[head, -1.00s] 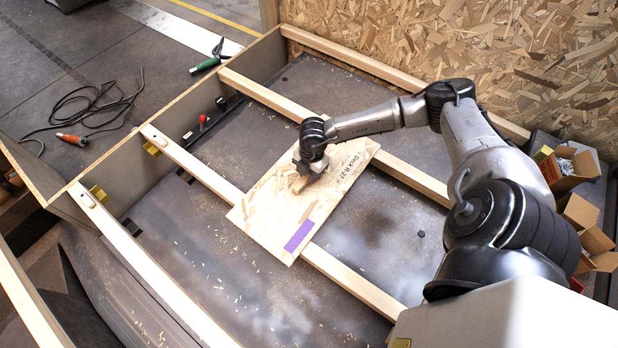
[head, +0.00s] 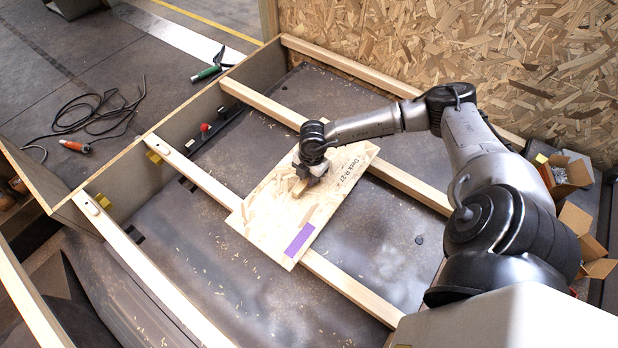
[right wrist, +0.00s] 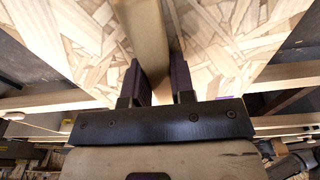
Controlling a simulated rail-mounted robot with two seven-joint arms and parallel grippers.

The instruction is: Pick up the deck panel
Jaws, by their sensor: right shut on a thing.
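The deck panel (head: 270,212) is an OSB board marked "Deck R-27" with a purple patch (head: 299,240) near its front corner. It lies across two wooden joists in the head view. A wooden grip block (head: 300,188) stands up from its top face. My right gripper (head: 309,178) is over the middle of the panel. In the right wrist view, the gripper's dark fingers (right wrist: 162,85) sit on both sides of the wooden block (right wrist: 143,35), with the panel's flakes (right wrist: 225,40) beyond. It is shut on the block. My left gripper is out of view.
Wooden joists (head: 345,285) cross the grey floor of the frame. An OSB wall (head: 440,50) stands at the back. Open cardboard boxes (head: 566,176) are at right. A green-handled tool (head: 206,74) and a cable (head: 95,112) lie outside the frame at left.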

